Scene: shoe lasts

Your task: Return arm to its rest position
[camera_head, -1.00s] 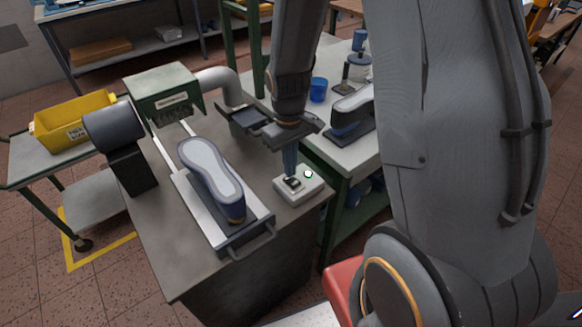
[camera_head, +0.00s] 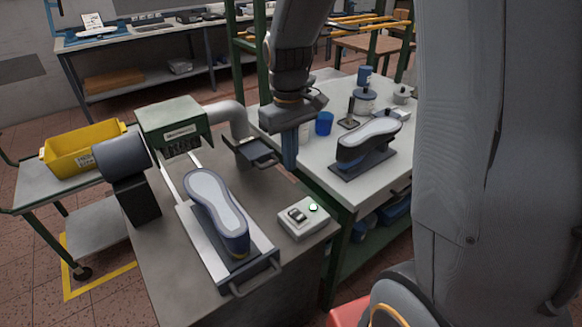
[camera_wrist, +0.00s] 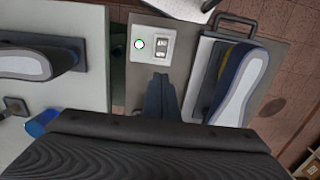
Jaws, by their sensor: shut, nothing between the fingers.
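My gripper (camera_head: 290,150) is shut and empty, its blue-grey fingers pointing down above the grey bench (camera_head: 175,270). In the wrist view its closed fingers (camera_wrist: 161,97) show just below the switch box. The white switch box (camera_head: 304,219) has a dark rocker switch and a lit green-white button. It lies in front of and below the gripper, apart from it, and also shows in the wrist view (camera_wrist: 151,45).
A shoe last (camera_head: 217,205) lies on a sliding tray with a handle, before a green-hooded machine (camera_head: 170,122). Another last (camera_head: 368,142) stands on the pale table at right, near a blue cup (camera_head: 324,123). A yellow bin (camera_head: 83,150) is at left.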

